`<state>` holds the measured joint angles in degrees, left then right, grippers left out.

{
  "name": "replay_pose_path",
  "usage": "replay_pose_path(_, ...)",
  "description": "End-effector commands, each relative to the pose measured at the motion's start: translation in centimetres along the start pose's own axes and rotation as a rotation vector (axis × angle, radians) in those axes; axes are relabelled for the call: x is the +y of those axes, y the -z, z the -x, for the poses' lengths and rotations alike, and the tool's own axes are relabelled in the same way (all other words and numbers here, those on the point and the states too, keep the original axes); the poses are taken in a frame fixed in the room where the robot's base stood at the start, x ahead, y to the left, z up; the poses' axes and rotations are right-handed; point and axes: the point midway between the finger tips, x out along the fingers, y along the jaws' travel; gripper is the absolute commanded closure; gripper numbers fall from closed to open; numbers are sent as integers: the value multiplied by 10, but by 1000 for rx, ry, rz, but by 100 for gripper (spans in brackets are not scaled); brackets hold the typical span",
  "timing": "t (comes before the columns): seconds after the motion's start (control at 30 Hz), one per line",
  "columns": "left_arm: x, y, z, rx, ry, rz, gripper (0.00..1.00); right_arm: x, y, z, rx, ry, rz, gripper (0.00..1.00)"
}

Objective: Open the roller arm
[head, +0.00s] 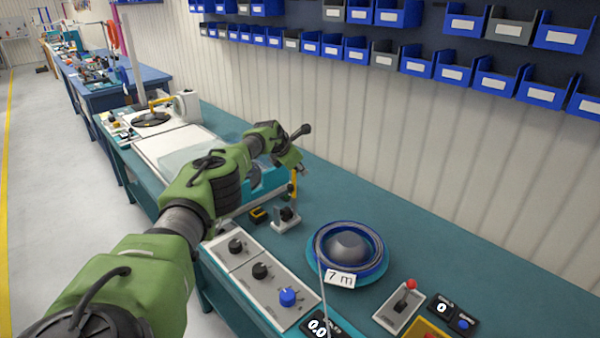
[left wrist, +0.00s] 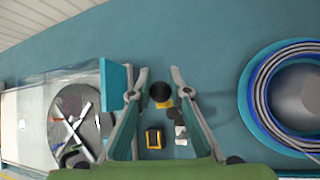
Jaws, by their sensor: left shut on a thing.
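My left gripper (head: 297,166) reaches over the bench from the left, above a yellow upright post (head: 293,186) at the end of a pale bar, which looks like the roller arm. In the left wrist view, my two fingers (left wrist: 157,88) stand on either side of the post's round black top (left wrist: 160,92), with yellow showing just below it. The gripper is shut on this post; finger contact is hard to see. My arm hides part of the bar and the machine behind it. My right gripper is not in view.
Beside the post are a grey block with a black knob (head: 286,215) and a small yellow-black box (head: 258,214). A cable coil (head: 350,250) labelled 7 m, a dial panel (head: 259,271) and a red-knobbed lever (head: 408,290) are nearer. Clear bench lies along the wall.

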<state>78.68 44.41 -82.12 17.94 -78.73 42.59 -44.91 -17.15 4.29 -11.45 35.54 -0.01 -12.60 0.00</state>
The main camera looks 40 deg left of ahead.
Motion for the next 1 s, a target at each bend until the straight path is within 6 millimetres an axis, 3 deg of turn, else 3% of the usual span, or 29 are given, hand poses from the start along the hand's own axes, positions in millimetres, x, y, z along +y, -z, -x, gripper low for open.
replay_pose_path(0.3,-3,4,-3,38,11,-9,100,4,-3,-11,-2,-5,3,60)
replay_pose_path(0.9,-4,5,-2,46,15,-12,100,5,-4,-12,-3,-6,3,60)
replay_pose_path(0.93,-4,5,-3,46,15,-12,75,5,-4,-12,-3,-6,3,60)
replay_pose_path(1.0,-4,5,-2,46,15,-11,65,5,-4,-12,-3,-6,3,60)
